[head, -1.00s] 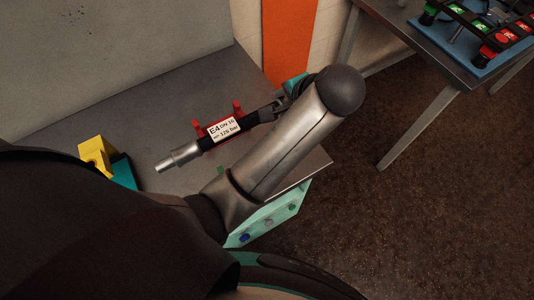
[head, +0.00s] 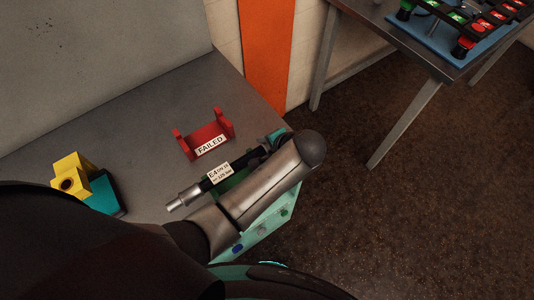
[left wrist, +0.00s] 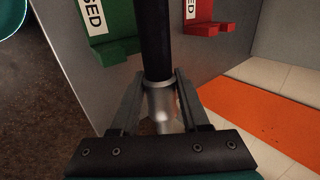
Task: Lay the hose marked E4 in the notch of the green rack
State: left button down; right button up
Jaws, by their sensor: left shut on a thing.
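The hose marked E4 (head: 220,174) is black with a white label and a silver end fitting. My left gripper (head: 268,145) is shut on its other end; in the left wrist view the fingers (left wrist: 160,82) close around the metal fitting, and the black hose (left wrist: 154,40) runs away from them. The green rack (head: 230,183) is mostly hidden under the hose and my arm in the head view. In the left wrist view the green rack (left wrist: 110,25) stands left of the hose. Whether the hose touches it, I cannot tell. My right gripper is not in view.
The red rack (head: 205,136) marked FAILED stands empty on the grey bench (head: 140,140), behind the hose. A yellow block (head: 70,178) and a teal piece (head: 105,193) sit at left.

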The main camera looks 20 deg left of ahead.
pick_arm(q)
jog(key=shift+f+b, duration=0.4)
jog(key=shift+f, duration=1.35)
jog(key=shift+f, duration=0.1)
jog(key=shift+c, duration=2)
grip_release()
jog(key=shift+f, duration=0.1)
